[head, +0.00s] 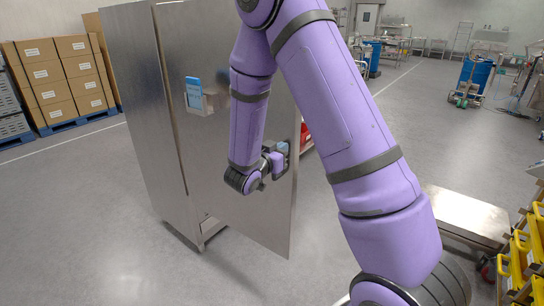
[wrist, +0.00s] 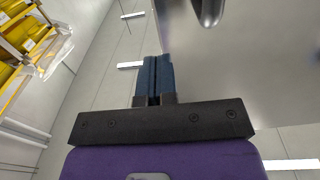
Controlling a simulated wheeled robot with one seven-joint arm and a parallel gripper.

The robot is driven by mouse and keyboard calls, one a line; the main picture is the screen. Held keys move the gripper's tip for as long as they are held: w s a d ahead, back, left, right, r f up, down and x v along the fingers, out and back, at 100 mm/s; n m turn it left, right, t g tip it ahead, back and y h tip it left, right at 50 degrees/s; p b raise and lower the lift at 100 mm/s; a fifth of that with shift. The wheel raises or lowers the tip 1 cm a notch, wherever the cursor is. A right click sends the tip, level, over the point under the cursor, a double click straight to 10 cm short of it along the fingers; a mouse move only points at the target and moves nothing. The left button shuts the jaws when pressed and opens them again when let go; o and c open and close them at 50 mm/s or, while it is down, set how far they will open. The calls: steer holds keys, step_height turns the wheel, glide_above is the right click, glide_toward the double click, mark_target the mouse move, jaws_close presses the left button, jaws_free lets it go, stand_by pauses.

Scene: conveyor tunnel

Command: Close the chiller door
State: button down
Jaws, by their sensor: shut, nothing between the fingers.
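The chiller (head: 140,110) is a tall stainless steel cabinet left of centre in the head view. Its door (head: 262,215) is a broad steel panel standing open, its free edge to the right and its lower corner towards me. In the wrist view the door (wrist: 270,70) fills the right side, with a dark rounded handle (wrist: 208,10) at the top. My gripper (head: 281,152) is in front of the door near its free edge. In the wrist view its blue fingers (wrist: 155,78) are together and empty, left of the handle. I cannot tell whether they touch the door.
Boxes (head: 60,75) on blue pallets stand at the far left. A low steel-topped cart (head: 462,215) and a rack with yellow bins (head: 520,250) are at the right. A blue drum (head: 475,75) stands far back. The floor in front of the chiller is clear.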

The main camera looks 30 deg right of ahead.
mark_target(294, 140)
steer(key=shift+x, duration=2.4)
steer(key=shift+d, duration=0.1)
